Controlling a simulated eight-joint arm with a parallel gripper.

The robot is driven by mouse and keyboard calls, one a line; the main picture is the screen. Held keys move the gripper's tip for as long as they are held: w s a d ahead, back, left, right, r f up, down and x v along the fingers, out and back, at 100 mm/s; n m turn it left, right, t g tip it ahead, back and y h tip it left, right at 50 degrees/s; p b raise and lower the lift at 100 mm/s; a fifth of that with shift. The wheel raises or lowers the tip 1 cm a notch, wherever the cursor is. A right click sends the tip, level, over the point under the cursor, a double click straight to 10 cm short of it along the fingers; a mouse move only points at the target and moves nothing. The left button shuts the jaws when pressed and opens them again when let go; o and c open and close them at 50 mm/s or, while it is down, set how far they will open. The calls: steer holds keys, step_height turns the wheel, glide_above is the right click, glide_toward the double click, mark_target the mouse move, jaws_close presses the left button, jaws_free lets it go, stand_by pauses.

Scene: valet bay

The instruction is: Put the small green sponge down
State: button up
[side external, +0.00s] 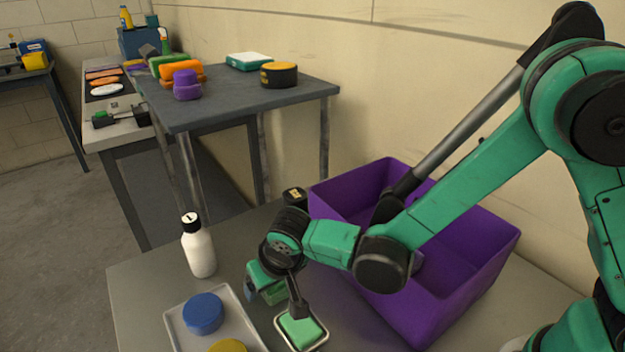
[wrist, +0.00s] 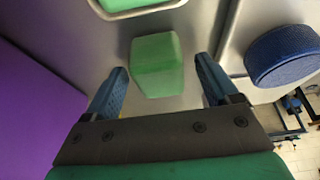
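The small green sponge is a pale green block (wrist: 157,65) in the wrist view, on or just above the grey table top. My gripper (wrist: 161,72) points down at it, its two blue fingers on either side. A gap shows between the sponge and each finger, so my gripper is open and not clamping it. In the side external view the sponge (side external: 272,292) is partly hidden by my gripper (side external: 262,287), low over the table. I cannot tell whether its underside touches the table.
A metal-rimmed dish with a green pad (side external: 302,332) sits close by. A grey tray (side external: 247,299) holds a blue round pad (side external: 203,313) and a yellow one (side external: 228,346). A white bottle (side external: 199,250) stands behind. A purple crate (side external: 480,250) is at right. A bench with several items is farther back.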

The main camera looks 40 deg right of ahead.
steer(key=v, duration=1.2)
steer(key=s+d+r+t, duration=0.1)
steer(key=d, duration=0.7)
steer(key=s+d+r+t, duration=0.1)
steer(key=s+d, duration=0.1)
steer(key=d, duration=0.7)
steer(key=shift+s+d+t, duration=0.15)
steer(key=shift+s+t, duration=0.1)
steer(key=shift+t, duration=0.05)
steer(key=shift+r, duration=0.1)
